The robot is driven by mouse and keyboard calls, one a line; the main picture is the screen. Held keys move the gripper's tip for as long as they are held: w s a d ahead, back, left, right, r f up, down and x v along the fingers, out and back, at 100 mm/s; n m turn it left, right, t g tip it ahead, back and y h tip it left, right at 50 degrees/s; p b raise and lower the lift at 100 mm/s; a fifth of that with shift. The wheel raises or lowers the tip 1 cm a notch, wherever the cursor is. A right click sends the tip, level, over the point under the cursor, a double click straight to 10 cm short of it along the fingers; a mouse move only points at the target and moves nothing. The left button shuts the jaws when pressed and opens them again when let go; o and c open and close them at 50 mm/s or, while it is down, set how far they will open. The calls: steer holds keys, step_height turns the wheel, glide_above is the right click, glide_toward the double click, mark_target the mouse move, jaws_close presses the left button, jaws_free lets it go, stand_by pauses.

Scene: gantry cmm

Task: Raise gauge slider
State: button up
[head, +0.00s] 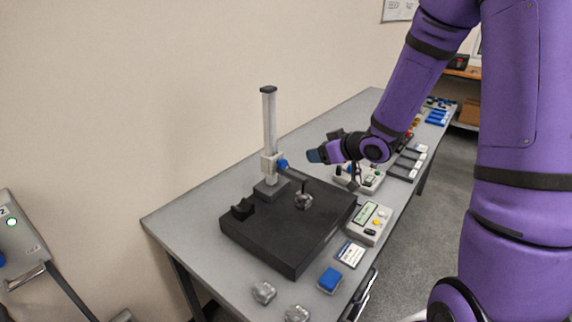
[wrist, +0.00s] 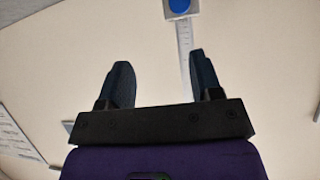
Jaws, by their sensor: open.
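The height gauge stands on a black plate (head: 315,228), with an upright pale column (head: 269,125). Its slider (head: 268,163), a pale block with a blue knob (head: 283,164), sits low on the column near the base. My gripper (head: 316,155) is to the right of the slider, apart from it. In the wrist view the open gripper (wrist: 162,80) has nothing between its dark fingers. The blue knob (wrist: 179,5) shows there at the top edge, beyond the right fingertip, with the scaled column (wrist: 185,45) beside it.
A dark V-shaped block (head: 243,209) and a small metal part (head: 303,201) are on the plate. A display box (head: 370,222), a blue block (head: 330,279) and clear pieces (head: 264,292) lie around it. A control box (head: 360,178) is under my arm. The wall is behind.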

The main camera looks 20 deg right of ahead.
mark_target(285, 164)
steer(key=w+a+f+y, duration=0.1)
steer(key=w+a+f, duration=0.2)
steer(key=w, duration=0.1)
steer(key=w+a+f+y, duration=0.1)
steer(key=w+a+f, duration=0.3)
steer(key=shift+a+f, duration=0.15)
steer(key=shift+a, duration=0.1)
stand_by(0.4)
steer(key=shift+s, duration=0.1)
